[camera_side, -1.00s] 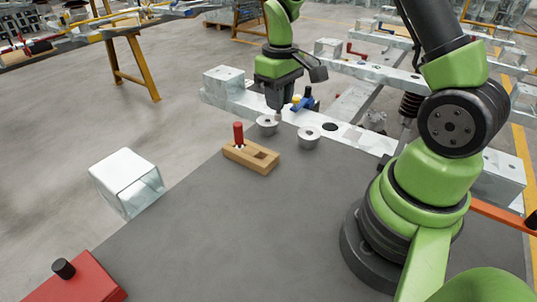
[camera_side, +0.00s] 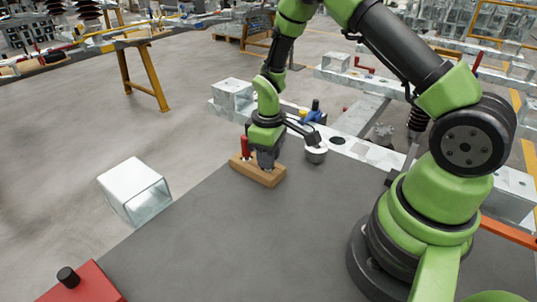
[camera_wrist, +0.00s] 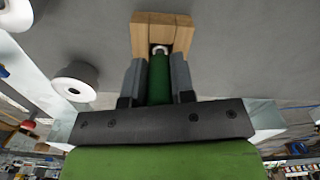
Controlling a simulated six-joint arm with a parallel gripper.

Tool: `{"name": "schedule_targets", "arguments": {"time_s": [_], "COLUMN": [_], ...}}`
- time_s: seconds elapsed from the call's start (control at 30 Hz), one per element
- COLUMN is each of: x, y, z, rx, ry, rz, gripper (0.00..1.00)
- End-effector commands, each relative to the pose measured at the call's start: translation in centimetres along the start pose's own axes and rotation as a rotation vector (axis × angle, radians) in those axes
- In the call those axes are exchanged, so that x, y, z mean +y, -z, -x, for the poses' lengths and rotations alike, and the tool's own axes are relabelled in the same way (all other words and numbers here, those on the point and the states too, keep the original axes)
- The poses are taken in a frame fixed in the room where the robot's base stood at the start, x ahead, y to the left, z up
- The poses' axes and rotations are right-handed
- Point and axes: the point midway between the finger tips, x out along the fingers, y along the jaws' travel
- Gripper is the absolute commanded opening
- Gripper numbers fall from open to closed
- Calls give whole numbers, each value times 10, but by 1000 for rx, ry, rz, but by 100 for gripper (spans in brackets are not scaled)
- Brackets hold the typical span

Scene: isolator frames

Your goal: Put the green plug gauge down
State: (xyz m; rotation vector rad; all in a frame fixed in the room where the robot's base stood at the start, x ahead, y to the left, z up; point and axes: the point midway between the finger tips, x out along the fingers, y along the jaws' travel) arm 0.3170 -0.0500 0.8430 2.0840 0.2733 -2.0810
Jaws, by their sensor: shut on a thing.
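My gripper (camera_side: 266,164) is shut on the green plug gauge (camera_wrist: 159,82), which stands between the two jaws in the wrist view. The gripper points down at the right part of the wooden holder (camera_side: 258,178). The holder (camera_wrist: 161,20) shows just beyond the jaws in the wrist view, with the gauge's pale metal end (camera_wrist: 160,49) at it. I cannot tell how far that end goes into the holder. A red plug gauge (camera_side: 245,146) stands upright in the holder's left part. In the side view the green gauge is hidden by my gripper.
A metal ring (camera_side: 316,153) stands behind and to the right of the holder, near the table's back edge. A red box with a black knob (camera_side: 67,276) is at the front left. The grey tabletop (camera_side: 240,240) in front is clear.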

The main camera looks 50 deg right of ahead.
Motion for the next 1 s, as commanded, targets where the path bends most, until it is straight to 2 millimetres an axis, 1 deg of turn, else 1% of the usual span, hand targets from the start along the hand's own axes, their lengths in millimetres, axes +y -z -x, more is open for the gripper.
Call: {"name": "schedule_targets", "arguments": {"time_s": [0.27, 0.3, 0.4, 0.67, 0.77, 0.87, 1.0], "x": [0, 0, 0, 0, 0, 1, 1], "y": [0, 0, 0, 0, 1, 1, 1], "z": [-2, -2, -2, -2, 4, 19, 49], "rx": [0, 0, 0, 0, 2, 5, 7], "ry": [0, 0, 0, 0, -1, -3, -3], "rz": [0, 0, 0, 0, 0, 1, 0], "gripper": [0, 28, 49, 49, 49, 49, 49]}}
